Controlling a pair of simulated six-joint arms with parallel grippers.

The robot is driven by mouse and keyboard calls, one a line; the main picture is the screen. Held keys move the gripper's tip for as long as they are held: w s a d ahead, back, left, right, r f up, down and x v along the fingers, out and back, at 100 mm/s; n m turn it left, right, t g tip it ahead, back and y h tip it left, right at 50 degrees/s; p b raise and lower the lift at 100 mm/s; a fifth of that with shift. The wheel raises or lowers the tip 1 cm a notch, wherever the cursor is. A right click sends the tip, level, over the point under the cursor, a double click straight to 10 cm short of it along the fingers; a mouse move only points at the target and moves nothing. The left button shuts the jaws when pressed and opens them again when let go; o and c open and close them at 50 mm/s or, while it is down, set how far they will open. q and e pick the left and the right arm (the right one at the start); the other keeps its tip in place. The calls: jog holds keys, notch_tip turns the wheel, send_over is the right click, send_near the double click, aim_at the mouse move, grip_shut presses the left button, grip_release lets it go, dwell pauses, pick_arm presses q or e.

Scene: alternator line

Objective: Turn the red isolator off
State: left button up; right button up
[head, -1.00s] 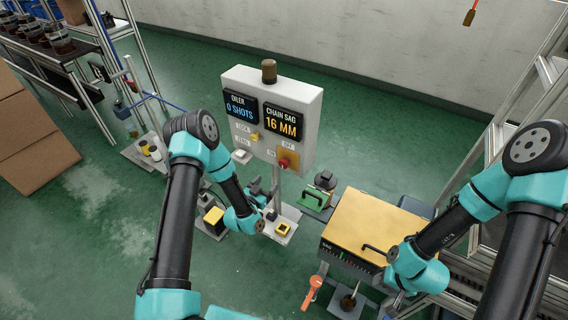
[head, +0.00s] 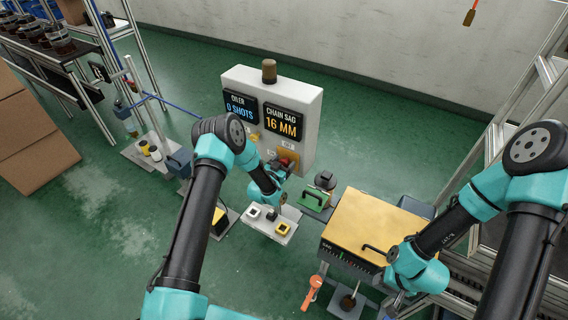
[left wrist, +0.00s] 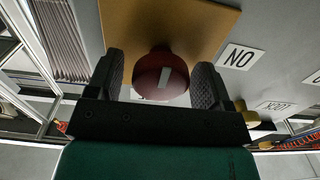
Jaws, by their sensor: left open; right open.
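The red isolator is a round red knob (left wrist: 150,80) with a white bar mark, on a yellow-tan plate (left wrist: 120,22) that also shows in the head view (head: 290,154). In the left wrist view the knob sits between the two fingers of my open left gripper (left wrist: 160,85). A small gap shows at the left finger; at the right finger I cannot tell whether they touch. In that view the ON label (left wrist: 238,57) appears upside down right of the plate. In the head view my left gripper (head: 284,166) partly hides the knob. My right gripper (head: 400,300) is open at lower right, away from the panel.
The white panel (head: 312,110) carries displays reading 0 SHOTS and CHAIN SAG 16 MM, with a brown beacon (head: 269,70) on top. Below it is a tray (head: 265,228) with small blocks. A green-handled item (head: 313,201) and a yellow-topped box (head: 365,222) stand to the right.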

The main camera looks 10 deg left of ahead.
pick_arm(q)
jog(key=c, duration=0.9)
jog(key=shift+n, duration=0.4)
jog(key=n, duration=0.4)
jog(key=shift+a, duration=0.1)
jog(key=n, duration=0.4)
jog(key=shift+f+n, duration=0.1)
jog(key=shift+n, duration=0.3)
jog(key=n, duration=0.4)
jog(key=shift+a+f+n, duration=0.1)
jog(key=shift+n, duration=0.2)
jog(key=shift+w+n, duration=0.1)
jog(key=shift+n, duration=1.8)
